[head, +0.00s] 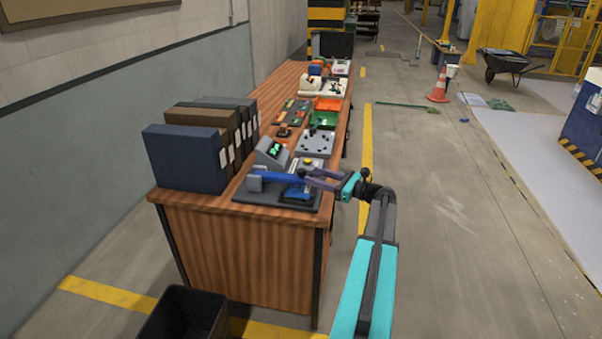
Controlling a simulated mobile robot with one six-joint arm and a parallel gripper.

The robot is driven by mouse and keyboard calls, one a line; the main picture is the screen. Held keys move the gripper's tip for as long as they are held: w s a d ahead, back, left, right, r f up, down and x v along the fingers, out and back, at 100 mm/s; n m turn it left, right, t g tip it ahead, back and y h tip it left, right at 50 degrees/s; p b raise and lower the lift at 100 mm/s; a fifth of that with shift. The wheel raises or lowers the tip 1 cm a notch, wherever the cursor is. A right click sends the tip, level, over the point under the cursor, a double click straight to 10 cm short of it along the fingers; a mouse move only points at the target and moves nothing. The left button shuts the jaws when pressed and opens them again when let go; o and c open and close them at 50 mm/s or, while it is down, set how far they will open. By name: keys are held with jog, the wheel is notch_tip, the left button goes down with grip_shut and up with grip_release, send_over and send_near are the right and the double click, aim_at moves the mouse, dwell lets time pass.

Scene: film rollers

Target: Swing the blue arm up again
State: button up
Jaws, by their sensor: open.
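The blue arm (278,177) belongs to a device on a dark base plate (258,197) at the near end of the wooden bench. It runs roughly level from a grey upright (254,183) on the left toward my gripper (309,180). My gripper is open and reaches in from the right, with its fingers at the arm's right end. I cannot tell whether they touch it. A small blue part (297,194) lies below the arm on the plate. My fingers partly hide the arm's end.
A grey unit with a green display (271,152) stands just behind. Large binders (185,160) stand on the left. Trays and panels (316,142) line the bench farther back. A black bin (186,315) stands on the floor in front. The floor to the right is mostly clear.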

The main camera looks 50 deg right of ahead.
aim_at(302, 172)
jog(key=shift+p+x, duration=0.35)
jog(key=shift+x, duration=2.9)
jog(key=shift+c, duration=0.4)
